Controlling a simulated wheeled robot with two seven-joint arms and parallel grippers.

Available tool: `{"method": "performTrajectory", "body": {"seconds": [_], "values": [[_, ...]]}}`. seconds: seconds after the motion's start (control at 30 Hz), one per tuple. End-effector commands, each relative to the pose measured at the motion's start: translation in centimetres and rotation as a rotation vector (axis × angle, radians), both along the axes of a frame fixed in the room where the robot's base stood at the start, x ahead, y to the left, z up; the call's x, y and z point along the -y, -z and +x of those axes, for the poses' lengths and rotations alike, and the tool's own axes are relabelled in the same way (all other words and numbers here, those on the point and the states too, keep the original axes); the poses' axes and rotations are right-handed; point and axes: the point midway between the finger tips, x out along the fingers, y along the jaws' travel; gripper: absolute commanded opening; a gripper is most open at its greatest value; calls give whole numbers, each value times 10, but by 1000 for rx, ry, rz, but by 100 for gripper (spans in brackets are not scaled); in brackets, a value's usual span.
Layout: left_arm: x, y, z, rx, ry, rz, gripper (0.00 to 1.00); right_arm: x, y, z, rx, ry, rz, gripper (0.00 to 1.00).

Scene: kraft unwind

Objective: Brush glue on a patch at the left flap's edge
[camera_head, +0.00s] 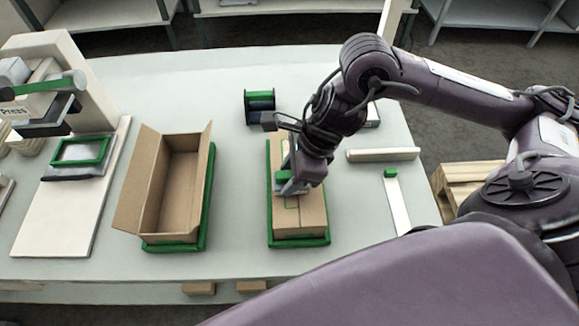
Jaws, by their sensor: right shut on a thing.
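A brown cardboard box (312,213) with closed flaps lies in a green-rimmed tray (301,242) at the middle of the table. A thin green outline marks a patch (291,201) on the left part of its top. My right gripper (290,187) is over the box's left flap, close to the patch. It is shut on what seems to be the brush, which the gripper and wrist mostly hide. I cannot tell whether the bristles touch the cardboard. My left gripper is not in view.
An open, empty cardboard box (176,190) stands in another green tray (174,246) to the left. A press (80,95) is at the far left. A white bar (383,155) and a pale strip with a green block (397,203) lie right of my gripper.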

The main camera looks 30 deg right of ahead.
Motion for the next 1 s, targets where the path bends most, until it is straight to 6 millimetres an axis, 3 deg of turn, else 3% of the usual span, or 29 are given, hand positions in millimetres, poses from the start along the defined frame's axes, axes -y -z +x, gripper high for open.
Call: {"method": "performTrajectory", "body": {"seconds": [0.83,1.0], "values": [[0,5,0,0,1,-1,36,-15,1,-31,0,-1,0,21],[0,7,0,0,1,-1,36,-14,1,-30,-1,1,-1,21]]}}
